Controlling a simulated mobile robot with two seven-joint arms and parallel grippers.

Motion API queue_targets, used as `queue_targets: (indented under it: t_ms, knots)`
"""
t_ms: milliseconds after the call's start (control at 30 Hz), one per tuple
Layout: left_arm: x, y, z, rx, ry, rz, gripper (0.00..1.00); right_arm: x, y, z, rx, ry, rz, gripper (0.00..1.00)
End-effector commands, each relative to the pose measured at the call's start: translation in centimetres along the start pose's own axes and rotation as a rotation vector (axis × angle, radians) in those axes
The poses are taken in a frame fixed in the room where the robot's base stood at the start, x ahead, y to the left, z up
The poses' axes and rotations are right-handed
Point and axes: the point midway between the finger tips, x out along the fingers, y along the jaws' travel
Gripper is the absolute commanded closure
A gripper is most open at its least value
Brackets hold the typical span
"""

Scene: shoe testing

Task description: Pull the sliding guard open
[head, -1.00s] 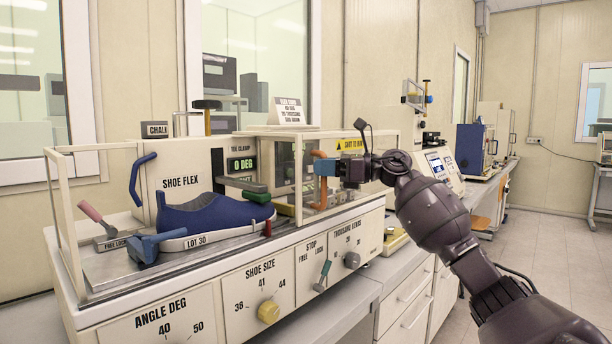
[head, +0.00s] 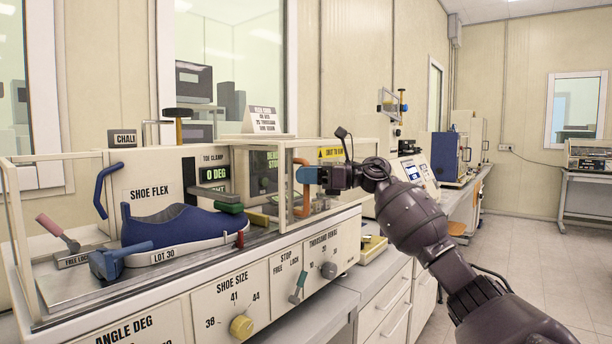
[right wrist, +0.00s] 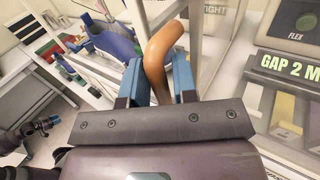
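The sliding guard (head: 283,172) is a clear panel box with a pale frame at the right end of the shoe flex machine (head: 130,330). Its orange curved handle (head: 303,205) stands on the front side. My right gripper (head: 304,175) reaches in from the right, with its blue fingers at the handle. In the right wrist view, the orange handle (right wrist: 163,45) passes between the two blue fingers (right wrist: 158,80), which look closed on it.
The yellow knob (head: 241,327) and stop lever (head: 298,288) are on the front panel. Open floor (head: 530,260) lies right.

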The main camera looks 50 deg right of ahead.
Motion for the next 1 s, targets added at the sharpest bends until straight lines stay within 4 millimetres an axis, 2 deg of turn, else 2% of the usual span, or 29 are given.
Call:
queue_targets:
  t_ms: [167, 267, 700, 833, 1000]
  knots:
    - [0.0, 0.0, 0.0, 0.0, 0.001, 0.0, 0.57, -0.4, 0.0, 0.0, 0.0, 0.0, -0.001, 0.74]
    - [0.0, 0.0, -0.2, 0.0, 0.003, 0.0, 0.57, -1.3, 0.0, 0.0, 0.0, 0.001, -0.001, 0.74]
    - [0.1, 0.0, -0.9, 0.001, 0.018, 0.0, 0.57, -8.7, 0.0, 0.0, 0.002, 0.0, -0.002, 0.74]
    - [0.1, -0.1, -0.9, 0.001, 0.016, 0.0, 0.57, -10.1, 0.0, 0.0, 0.001, 0.0, -0.002, 0.74]
    - [-0.1, -0.1, -0.5, 0.0, 0.009, -0.001, 0.57, -10.8, 0.0, 0.0, -0.001, 0.0, 0.0, 0.74]
